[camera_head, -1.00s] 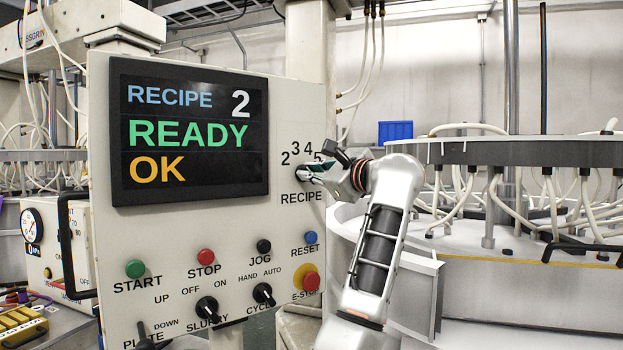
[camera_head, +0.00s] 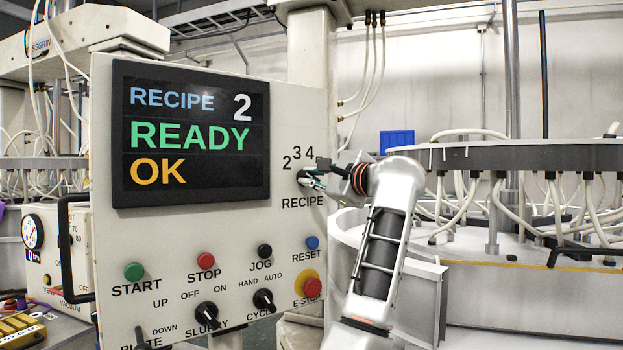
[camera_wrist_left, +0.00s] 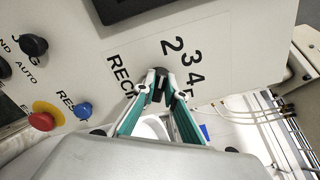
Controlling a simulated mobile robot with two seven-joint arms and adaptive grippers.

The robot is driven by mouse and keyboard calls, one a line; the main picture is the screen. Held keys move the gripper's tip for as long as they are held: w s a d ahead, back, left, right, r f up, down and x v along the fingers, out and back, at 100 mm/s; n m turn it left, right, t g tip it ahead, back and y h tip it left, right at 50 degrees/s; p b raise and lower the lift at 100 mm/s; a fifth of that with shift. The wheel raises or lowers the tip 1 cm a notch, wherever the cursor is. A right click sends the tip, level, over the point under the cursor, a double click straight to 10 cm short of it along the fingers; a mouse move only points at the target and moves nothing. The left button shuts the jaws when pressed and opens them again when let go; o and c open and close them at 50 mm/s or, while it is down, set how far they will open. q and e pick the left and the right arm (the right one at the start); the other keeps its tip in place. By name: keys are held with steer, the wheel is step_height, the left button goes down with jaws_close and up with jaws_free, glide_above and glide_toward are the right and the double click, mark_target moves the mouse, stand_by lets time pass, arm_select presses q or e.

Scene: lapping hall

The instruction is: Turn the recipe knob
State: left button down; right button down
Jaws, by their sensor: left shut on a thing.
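The recipe knob (camera_wrist_left: 157,96) is a small dark knob on the pale control panel (camera_head: 225,232), below an arc of numbers and above the word RECIPE. In the head view it is mostly hidden behind the fingers. My left gripper (camera_head: 305,179) reaches it from the right. In the left wrist view the two green-and-grey fingers (camera_wrist_left: 160,84) are closed on the knob from both sides. The pointer direction of the knob cannot be made out. The screen (camera_head: 190,135) reads RECIPE 2, READY, OK. My right gripper is not in view.
Below the knob are the blue RESET button (camera_head: 312,242), the red E-stop (camera_head: 312,287) and the black JOG button (camera_head: 265,251). Selector switches sit lower. A large round machine (camera_head: 520,155) with white hoses stands to the right of the panel.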

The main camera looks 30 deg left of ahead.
arm_select(q)
steer(key=c, duration=2.1)
jaws_free()
steer(key=v, duration=0.7)
steer(key=shift+s+d, duration=0.15)
steer(key=shift+d, duration=0.1)
